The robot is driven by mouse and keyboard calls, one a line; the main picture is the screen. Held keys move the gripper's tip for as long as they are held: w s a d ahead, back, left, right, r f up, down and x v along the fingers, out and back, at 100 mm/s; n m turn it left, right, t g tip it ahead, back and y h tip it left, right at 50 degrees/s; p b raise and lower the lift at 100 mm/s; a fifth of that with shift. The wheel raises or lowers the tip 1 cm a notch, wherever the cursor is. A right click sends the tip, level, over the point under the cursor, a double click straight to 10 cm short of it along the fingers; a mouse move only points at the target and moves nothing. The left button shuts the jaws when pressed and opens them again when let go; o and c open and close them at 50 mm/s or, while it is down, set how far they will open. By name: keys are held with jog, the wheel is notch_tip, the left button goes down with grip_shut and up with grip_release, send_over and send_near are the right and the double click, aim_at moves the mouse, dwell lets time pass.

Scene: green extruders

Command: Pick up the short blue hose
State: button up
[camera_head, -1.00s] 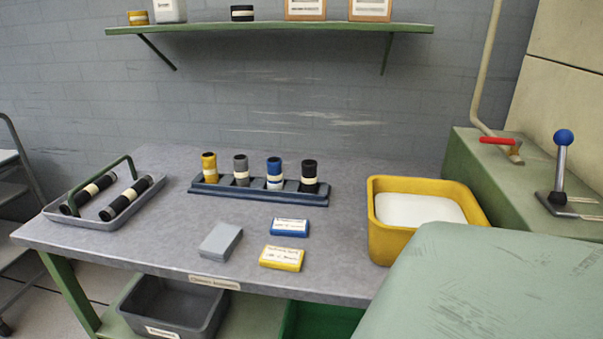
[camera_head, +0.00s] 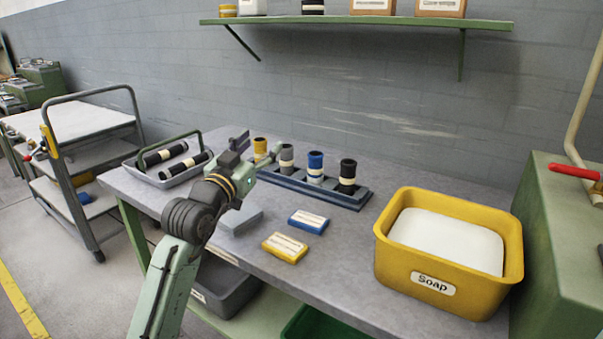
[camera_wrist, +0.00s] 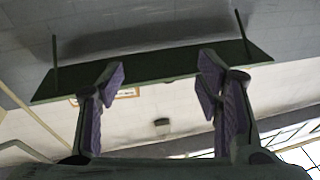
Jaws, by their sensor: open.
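The short blue hose (camera_head: 315,166) stands upright in a dark blue rack (camera_head: 329,196), with a pale band around it. A grey hose (camera_head: 287,158) is on its left and a black hose (camera_head: 347,175) on its right. My gripper (camera_head: 256,149) is open, in front of or beside the yellow hose (camera_head: 260,146) in the picture, left of the blue hose and apart from it. The wrist view also shows my gripper (camera_wrist: 162,72), with purple finger pads spread apart and nothing between them. The blue hose is not in the wrist view.
A grey tray (camera_head: 160,178) with two black hoses stands at the left. A blue box (camera_head: 308,221), a yellow box (camera_head: 285,248) and a grey box (camera_head: 245,218) lie on the table. A yellow soap tub (camera_head: 405,262) is at the right.

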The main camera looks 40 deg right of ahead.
aim_at(311, 160)
jog(key=s+d+f+g, duration=0.1)
jog(key=d+f, duration=0.1)
jog(key=d+f+g, duration=0.1)
jog(key=d+f, duration=0.2)
jog(key=s+d+f+m+g, duration=0.1)
jog(key=d+f, duration=0.1)
jog(key=shift+s+d+f+g+y, duration=0.2)
jog(key=shift+s+d+g+y, duration=0.1)
jog(key=shift+g, duration=0.1)
jog(key=p+x, duration=0.1)
jog(key=x, duration=0.3)
jog(key=shift+d+f, duration=0.1)
jog(key=shift+d, duration=0.3)
jog(key=p+x, duration=0.1)
jog(key=x, duration=0.1)
jog(key=p+x, duration=0.2)
jog(key=shift+w+d, duration=0.25)
jog(key=shift+w, duration=0.15)
jog(key=shift+w+d+f, duration=0.15)
jog(key=shift+w+d, duration=0.05)
jog(key=shift+d, duration=0.25)
jog(key=shift+c, duration=0.4)
jog(key=c, duration=1.2)
grip_shut()
